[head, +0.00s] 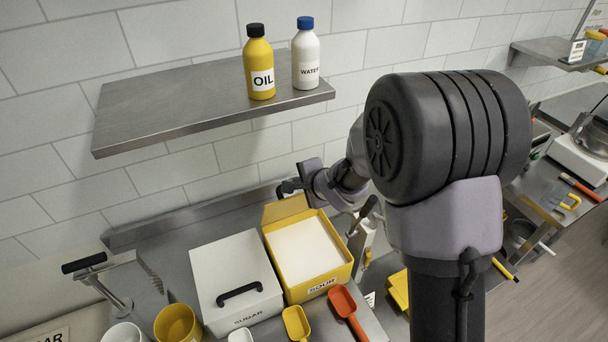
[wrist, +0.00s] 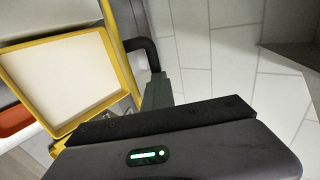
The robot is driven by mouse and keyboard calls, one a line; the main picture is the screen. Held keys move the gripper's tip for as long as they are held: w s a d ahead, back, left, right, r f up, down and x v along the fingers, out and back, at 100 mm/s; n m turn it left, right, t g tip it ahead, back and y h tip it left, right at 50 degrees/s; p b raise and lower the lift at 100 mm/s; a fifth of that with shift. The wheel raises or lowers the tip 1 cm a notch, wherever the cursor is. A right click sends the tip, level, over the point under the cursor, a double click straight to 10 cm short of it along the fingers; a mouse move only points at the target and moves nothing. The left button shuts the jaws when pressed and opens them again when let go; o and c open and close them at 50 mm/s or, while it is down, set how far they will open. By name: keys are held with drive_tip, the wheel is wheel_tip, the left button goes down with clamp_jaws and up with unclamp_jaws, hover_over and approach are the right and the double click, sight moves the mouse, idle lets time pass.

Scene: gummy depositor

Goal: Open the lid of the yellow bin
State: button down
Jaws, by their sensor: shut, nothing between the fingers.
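The yellow bin (head: 322,283), labelled SOUR, stands on the steel counter with its white contents showing. Its yellow lid (head: 284,208) is raised at the back edge, tilted up and clear of the opening. In the wrist view the bin's yellow rim (wrist: 108,52) frames the white contents, and a black handle (wrist: 147,50) shows on the raised lid's side. My gripper (head: 290,187) is behind the raised lid, close to it. It is shut and empty; its fingers (wrist: 158,90) show near the handle. I cannot tell whether they touch it.
A white SUGAR bin (head: 225,267) with a closed lid stands left of the yellow bin. Scoops (head: 346,303) lie in front. A steel shelf (head: 180,100) with an OIL bottle (head: 259,65) and a WATER bottle (head: 306,60) hangs above. A tiled wall is behind.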

drive_tip(key=w+a+r+p, duration=0.1)
drive_tip(key=w+a+p, duration=0.2)
drive_tip(key=w+p, duration=0.6)
drive_tip(key=shift+a+r+p, duration=0.2)
drive_tip(key=shift+a+p, duration=0.15)
drive_tip(key=shift+p, duration=0.15)
